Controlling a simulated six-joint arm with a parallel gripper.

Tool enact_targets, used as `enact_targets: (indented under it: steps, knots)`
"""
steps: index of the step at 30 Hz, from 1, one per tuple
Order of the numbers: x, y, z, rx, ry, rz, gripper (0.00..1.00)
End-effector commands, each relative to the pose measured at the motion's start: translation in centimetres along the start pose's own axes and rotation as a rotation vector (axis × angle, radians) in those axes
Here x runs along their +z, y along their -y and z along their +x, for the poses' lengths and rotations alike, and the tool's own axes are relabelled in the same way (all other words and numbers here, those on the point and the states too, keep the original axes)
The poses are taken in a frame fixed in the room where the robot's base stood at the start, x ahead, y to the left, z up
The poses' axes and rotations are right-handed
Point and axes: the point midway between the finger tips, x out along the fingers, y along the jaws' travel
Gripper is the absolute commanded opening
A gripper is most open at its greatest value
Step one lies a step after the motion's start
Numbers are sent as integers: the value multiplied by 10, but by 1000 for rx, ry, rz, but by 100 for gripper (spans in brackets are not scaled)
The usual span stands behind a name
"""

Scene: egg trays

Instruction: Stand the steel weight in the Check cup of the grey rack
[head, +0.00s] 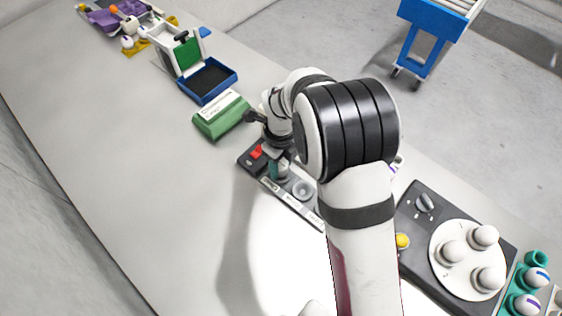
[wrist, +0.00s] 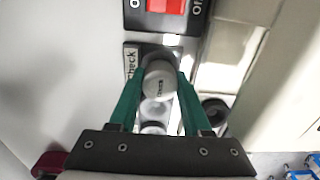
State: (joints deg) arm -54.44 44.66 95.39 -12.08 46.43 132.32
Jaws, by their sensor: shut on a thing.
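My gripper (wrist: 158,84) is shut on the steel weight (wrist: 160,82), a pale grey round piece with small dark lettering, held between the two green fingertips. In the head view my gripper (head: 278,170) points down at the near-switch end of the grey rack (head: 302,190). The rack's Check label (wrist: 131,64) is just left of the weight in the wrist view. The weight appears over or in the cup beside that label. The cup itself is hidden by the weight, so I cannot tell whether its base is seated.
A red switch (head: 256,152) on a dark box adjoins the rack. A green block with a label (head: 222,115) stands behind it. A dark unit with a round white plate of eggs (head: 468,260) is at the right. The table at left is clear.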

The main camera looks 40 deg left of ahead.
Motion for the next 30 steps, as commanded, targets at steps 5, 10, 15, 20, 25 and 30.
enact_targets:
  steps: [5,10,15,20,25,30]
  knots:
    - [0,0,2,0,0,0,0]
    - [0,0,4,0,0,1,0]
    - [0,0,4,0,0,0,0]
    - [0,0,4,0,0,0,0]
    - [0,0,4,0,0,0,63]
    - [0,0,4,0,0,0,83]
